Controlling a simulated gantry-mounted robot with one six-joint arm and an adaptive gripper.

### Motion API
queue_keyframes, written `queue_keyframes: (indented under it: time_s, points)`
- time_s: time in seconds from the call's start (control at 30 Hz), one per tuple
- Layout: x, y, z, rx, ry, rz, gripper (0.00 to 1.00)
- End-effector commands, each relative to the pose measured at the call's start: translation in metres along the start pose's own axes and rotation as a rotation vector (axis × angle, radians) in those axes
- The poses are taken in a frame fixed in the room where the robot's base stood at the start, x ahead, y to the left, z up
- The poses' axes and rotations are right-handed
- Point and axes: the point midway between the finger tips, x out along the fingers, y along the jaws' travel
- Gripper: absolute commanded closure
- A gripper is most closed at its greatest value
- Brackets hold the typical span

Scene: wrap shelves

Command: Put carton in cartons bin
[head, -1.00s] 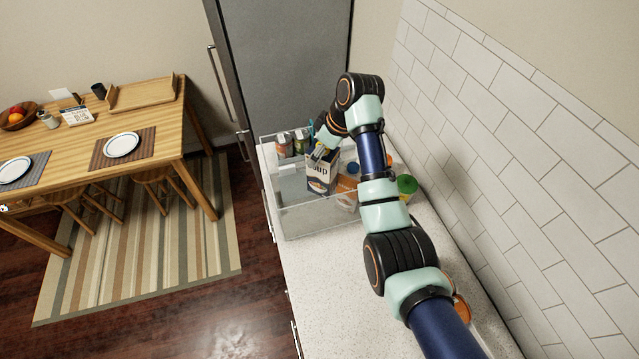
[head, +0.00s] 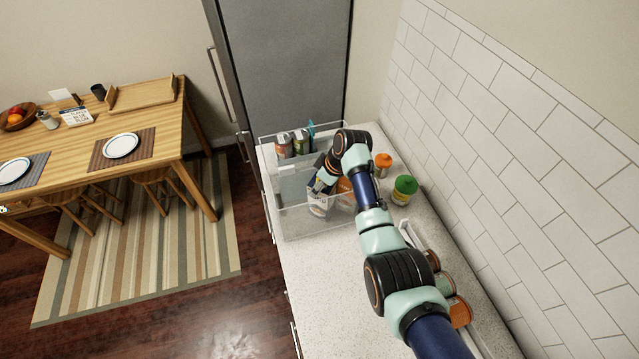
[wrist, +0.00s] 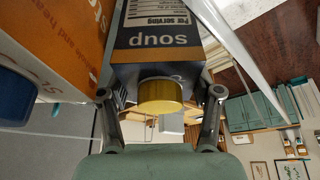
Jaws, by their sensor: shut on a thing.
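A soup carton with a dark and white label and a gold cap fills the upper middle of the wrist view (wrist: 160,70). My gripper (wrist: 160,93) has one finger on each side of its capped end and is shut on it. In the head view my gripper (head: 324,182) points down into the front part of a clear bin (head: 290,222). The carton's pale lower part (head: 319,207) shows there through the clear wall. An orange and white carton (head: 345,193) stands close beside it, also in the wrist view (wrist: 60,45). Whether the held carton touches the bin floor is hidden.
Cans (head: 284,150) stand in the bin's far compartment. Jars with an orange lid (head: 383,160) and a green lid (head: 405,185) stand right of the bin. More jars (head: 446,284) lie nearer, by the tiled wall. The front counter (head: 325,290) is clear.

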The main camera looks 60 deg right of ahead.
Motion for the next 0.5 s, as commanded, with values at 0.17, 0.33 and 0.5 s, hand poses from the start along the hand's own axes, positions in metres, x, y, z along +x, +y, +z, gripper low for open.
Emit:
queue_keyframes:
  time_s: [0.17,0.33,0.5]
  points:
    - [-0.0003,0.0007,-0.0009,-0.001,0.002,0.002,1.00]
    - [0.0021,0.0000,0.0008,0.000,0.000,0.000,0.21]
    - [0.0020,0.0000,0.0008,0.000,0.000,0.000,0.11]
